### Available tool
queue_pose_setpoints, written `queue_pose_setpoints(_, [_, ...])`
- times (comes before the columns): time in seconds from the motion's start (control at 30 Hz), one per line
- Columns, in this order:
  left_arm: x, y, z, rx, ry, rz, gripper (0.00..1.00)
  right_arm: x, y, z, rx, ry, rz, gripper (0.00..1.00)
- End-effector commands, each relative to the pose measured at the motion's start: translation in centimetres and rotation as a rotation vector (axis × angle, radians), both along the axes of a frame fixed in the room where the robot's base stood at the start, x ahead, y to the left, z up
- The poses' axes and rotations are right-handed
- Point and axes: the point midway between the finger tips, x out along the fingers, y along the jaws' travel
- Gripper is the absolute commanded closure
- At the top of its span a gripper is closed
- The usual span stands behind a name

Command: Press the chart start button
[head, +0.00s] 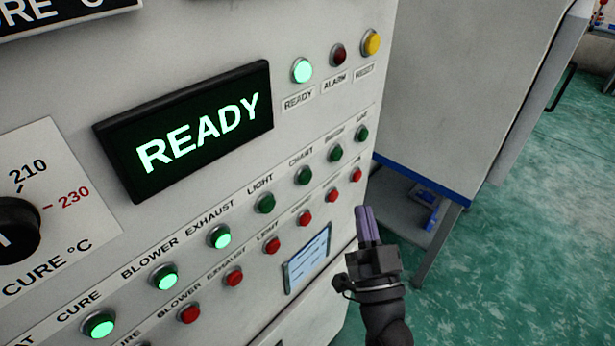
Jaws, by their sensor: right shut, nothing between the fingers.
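The chart start button (304,175) is the dark green, unlit button under the CHART label on the sloping panel in the head view. A red button (304,217) under a second, blurred label sits just below it. My right gripper (366,210) is shut and empty, with its fingers pointing up the picture. It shows to the right of and below the chart buttons, apart from the green one. Its distance from the panel face is hard to tell. My left gripper is not in view.
Green buttons for cure (99,324), blower (164,277) and exhaust (219,237) glow; the light button (265,202) is dark. The display (200,130) reads READY, and the ready lamp (302,70) is lit. A grey cabinet (455,80) on legs stands right, beside open green floor (540,230).

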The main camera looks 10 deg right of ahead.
Motion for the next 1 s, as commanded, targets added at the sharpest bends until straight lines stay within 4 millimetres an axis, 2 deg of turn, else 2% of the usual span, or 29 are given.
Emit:
queue_pose_setpoints(0.5, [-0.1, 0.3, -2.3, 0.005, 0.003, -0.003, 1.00, 5.5, 4.3, -0.2, 0.002, 0.000, 0.000, 1.00])
queue_pose_setpoints(0.7, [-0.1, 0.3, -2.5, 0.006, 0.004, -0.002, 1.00, 6.3, 5.0, 0.0, 0.000, 0.001, 0.000, 1.00])
queue_pose_setpoints(1.0, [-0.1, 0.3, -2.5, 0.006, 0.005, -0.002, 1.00, 6.4, 5.0, 0.0, 0.000, 0.001, 0.000, 1.00])
